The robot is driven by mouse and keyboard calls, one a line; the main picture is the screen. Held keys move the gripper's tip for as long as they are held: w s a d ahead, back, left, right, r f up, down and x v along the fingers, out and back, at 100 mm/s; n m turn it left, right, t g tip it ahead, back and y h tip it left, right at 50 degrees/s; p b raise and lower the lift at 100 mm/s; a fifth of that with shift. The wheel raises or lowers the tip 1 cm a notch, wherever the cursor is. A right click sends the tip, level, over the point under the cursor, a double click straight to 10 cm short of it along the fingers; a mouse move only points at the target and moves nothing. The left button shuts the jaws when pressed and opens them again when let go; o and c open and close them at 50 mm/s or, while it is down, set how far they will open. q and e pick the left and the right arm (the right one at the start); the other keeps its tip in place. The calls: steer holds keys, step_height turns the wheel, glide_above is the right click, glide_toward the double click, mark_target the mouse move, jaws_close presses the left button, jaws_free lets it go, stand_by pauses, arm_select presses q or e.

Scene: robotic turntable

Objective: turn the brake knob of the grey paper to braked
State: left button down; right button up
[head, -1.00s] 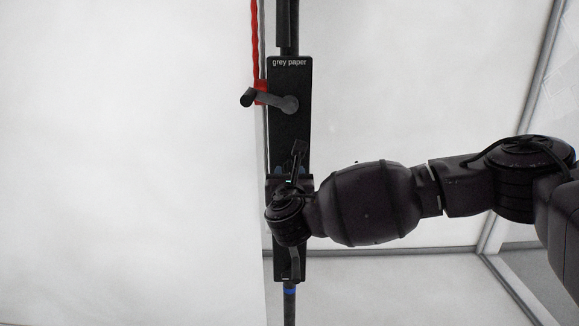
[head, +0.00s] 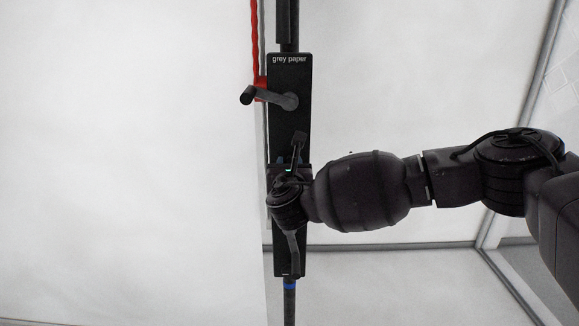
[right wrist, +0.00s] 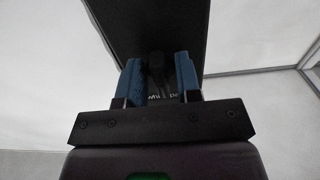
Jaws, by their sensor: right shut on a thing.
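The grey paper unit is a tall black panel (head: 290,120) labelled "grey paper" at its top, in the middle of the head view. A crank handle (head: 270,98) sticks out to the left from its upper half. My right gripper (head: 284,166) is at the panel's lower half and hides most of what it holds there. In the right wrist view its two blue fingertips (right wrist: 158,78) are shut on a dark knob (right wrist: 155,62) in front of the panel (right wrist: 158,25). White lettering behind the knob is partly covered. The knob's setting cannot be read. My left gripper is not in view.
A red cord (head: 255,40) hangs at the panel's upper left. A vertical black pole (head: 289,25) runs above and below the panel. A large white sheet (head: 130,160) fills the left side. Grey frame bars (head: 545,60) stand at the right.

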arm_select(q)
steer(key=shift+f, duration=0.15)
arm_select(e)
steer(key=shift+f+m+b, duration=0.15)
steer(key=shift+m+b, duration=0.45)
steer(key=shift+d+f+m+b, duration=0.1)
steer(key=shift+m+b, duration=0.55)
steer(key=shift+m, duration=0.05)
steer(key=m+b, duration=0.1)
steer(key=m, duration=0.1)
steer(key=shift+m, duration=0.4)
steer(key=m+b, duration=0.1)
steer(key=m, duration=0.1)
steer(key=shift+d+m, duration=0.1)
steer(key=shift+m, duration=0.2)
steer(key=m+b, duration=0.1)
steer(key=m, duration=0.4)
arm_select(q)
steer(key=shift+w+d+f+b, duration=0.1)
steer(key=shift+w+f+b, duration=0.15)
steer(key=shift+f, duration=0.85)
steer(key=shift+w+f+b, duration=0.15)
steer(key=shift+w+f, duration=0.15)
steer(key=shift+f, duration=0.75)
arm_select(e)
steer(key=shift+f+m, duration=0.1)
steer(key=shift+m, duration=2.4)
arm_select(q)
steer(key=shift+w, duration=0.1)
